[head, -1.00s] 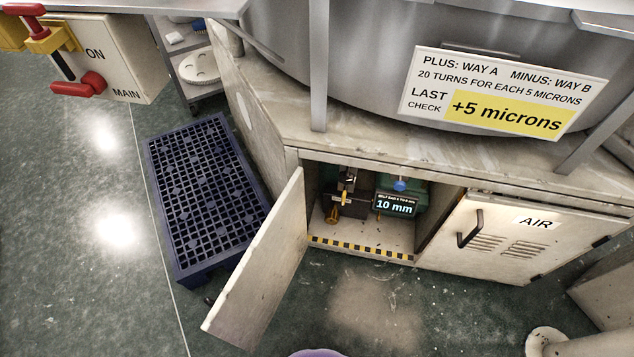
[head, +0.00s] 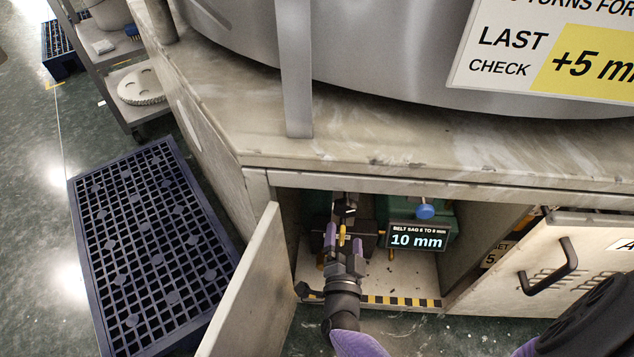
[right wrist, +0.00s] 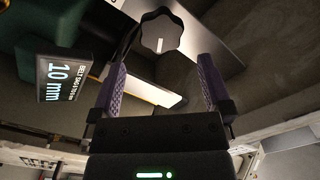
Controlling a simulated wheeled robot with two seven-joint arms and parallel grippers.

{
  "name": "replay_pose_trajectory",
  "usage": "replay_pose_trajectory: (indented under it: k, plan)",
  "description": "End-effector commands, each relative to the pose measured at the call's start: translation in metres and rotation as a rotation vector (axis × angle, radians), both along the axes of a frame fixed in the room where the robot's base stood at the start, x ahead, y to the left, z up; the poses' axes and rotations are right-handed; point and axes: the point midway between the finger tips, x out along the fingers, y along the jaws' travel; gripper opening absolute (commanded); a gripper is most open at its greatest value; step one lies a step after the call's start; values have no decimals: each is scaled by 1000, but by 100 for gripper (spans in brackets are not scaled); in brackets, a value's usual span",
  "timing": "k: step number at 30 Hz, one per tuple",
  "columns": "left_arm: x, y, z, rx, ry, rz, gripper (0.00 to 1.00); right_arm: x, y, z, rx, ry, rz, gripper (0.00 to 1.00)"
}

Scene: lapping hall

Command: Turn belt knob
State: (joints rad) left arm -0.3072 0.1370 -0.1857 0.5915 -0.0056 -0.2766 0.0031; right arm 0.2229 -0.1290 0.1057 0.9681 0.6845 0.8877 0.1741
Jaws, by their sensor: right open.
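The belt knob (right wrist: 160,33) is a black, lobed knob with a white mark, beyond my fingertips in the right wrist view. In the head view the knob (head: 344,207) is a small dark shape inside the open cabinet, partly hidden behind my gripper. My right gripper (head: 343,240) reaches into the cabinet, open, its purple fingers pointing at the knob. In the right wrist view the gripper (right wrist: 161,75) has its fingers apart with nothing between them, short of the knob. A display (head: 417,238) beside it reads belt sag 6 to 8 mm, 10 mm. My left gripper is out of view.
The open cabinet door (head: 245,290) stands left of my right arm. A blue knob (head: 425,211) sits above the display. A striped sill (head: 400,301) edges the cabinet floor. The AIR door (head: 570,265) is at right, and a blue grid pallet (head: 150,250) lies at left.

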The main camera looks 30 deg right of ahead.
Motion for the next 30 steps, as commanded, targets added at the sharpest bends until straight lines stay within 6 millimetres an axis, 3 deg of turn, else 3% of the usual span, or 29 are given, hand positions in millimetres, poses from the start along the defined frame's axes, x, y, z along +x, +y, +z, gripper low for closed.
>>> replay_pose_trajectory:
  k: [8, 15, 21, 29, 30]
  plan:
    - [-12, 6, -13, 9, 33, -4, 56, 42, -31, -1, -1, -5, -3, 100]
    - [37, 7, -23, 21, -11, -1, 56, 68, -50, 0, -3, -2, -1, 100]
    - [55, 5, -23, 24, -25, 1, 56, 78, -57, 2, -2, -2, 0, 100]
    - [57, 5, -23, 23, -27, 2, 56, 79, -58, 3, -2, -2, 0, 100]
    - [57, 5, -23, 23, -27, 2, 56, 79, -58, 3, -2, -2, 0, 96]
